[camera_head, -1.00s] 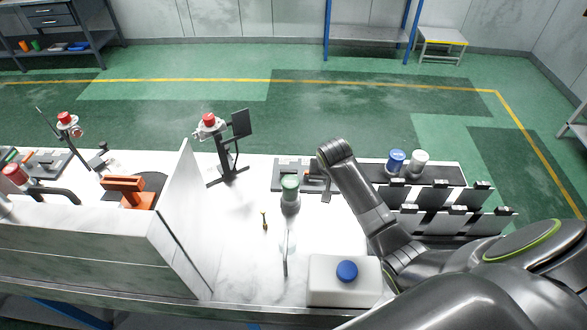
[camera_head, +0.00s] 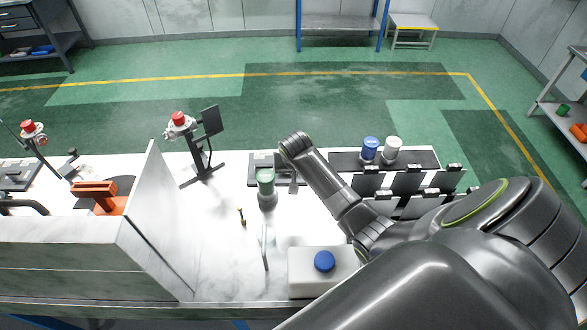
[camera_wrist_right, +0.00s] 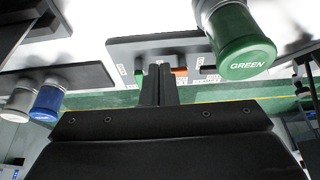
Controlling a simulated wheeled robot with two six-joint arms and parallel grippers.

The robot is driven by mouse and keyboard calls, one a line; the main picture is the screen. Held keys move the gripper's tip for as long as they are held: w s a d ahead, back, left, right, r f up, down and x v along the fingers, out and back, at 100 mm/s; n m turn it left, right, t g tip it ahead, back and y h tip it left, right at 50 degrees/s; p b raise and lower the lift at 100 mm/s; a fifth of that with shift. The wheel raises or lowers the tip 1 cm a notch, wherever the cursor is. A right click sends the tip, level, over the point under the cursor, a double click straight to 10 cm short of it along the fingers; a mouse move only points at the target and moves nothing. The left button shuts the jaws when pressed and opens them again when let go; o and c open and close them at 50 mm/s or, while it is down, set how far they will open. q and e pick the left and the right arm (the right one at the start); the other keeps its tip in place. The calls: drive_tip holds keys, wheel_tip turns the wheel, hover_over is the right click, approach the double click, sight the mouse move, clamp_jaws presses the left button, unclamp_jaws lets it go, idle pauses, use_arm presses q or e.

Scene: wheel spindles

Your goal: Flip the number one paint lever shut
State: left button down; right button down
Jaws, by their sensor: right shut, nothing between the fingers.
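In the right wrist view the plate (camera_wrist_right: 130,45) carries small white labels and an orange lever-like part (camera_wrist_right: 180,71). I cannot read which lever is number one, and the fingers cover part of this area. My right gripper (camera_wrist_right: 159,82) is shut and empty, with its fingertips close to the orange part; I cannot tell if they touch. In the head view my right gripper (camera_head: 293,187) points down at the plate's right end. My left gripper is not in view.
The can marked GREEN (camera_wrist_right: 246,48) stands close beside the fingers. Blue (camera_head: 370,149) and white (camera_head: 392,149) cans stand on a rack at right. A white box with a blue button (camera_head: 324,261) sits in front. A white divider (camera_head: 157,220) stands left.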

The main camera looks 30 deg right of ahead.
drive_tip(key=b+x, duration=0.1)
drive_tip(key=x, duration=0.7)
drive_tip(key=shift+s+b, duration=0.1)
drive_tip(key=shift+b, duration=0.2)
drive_tip(key=w+b, duration=0.1)
drive_tip(key=w+d+b, duration=0.1)
drive_tip(key=shift+w+d+f+b, duration=0.1)
drive_tip(key=shift+f+b, duration=0.05)
drive_tip(key=shift+b, duration=0.2)
drive_tip(key=shift+w+d+b, duration=0.35)
drive_tip(key=shift+w+b, duration=0.25)
drive_tip(key=shift+r, duration=0.25)
drive_tip(key=shift+w+d, duration=0.1)
